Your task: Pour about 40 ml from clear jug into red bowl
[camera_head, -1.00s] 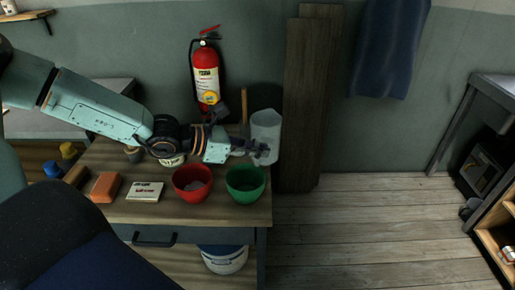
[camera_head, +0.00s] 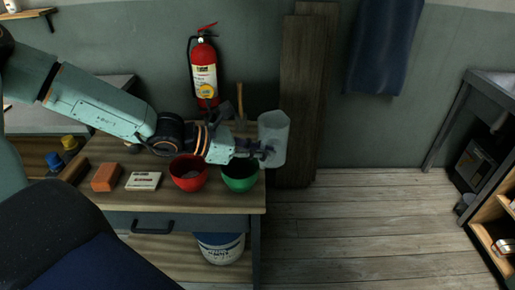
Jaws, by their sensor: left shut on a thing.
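The clear jug (camera_head: 275,136) is held by my left gripper (camera_head: 264,152) above and to the right of the green bowl, near the table's right edge. The gripper is shut on the jug's left side. The jug stands nearly upright, and its contents cannot be made out. My right gripper is not in view.
A green bowl (camera_head: 240,176) stands right of the red bowl on the wooden table (camera_head: 207,204). An orange block (camera_head: 106,177) and a white labelled box (camera_head: 143,181) lie to the left. A fire extinguisher (camera_head: 204,72) hangs on the wall behind.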

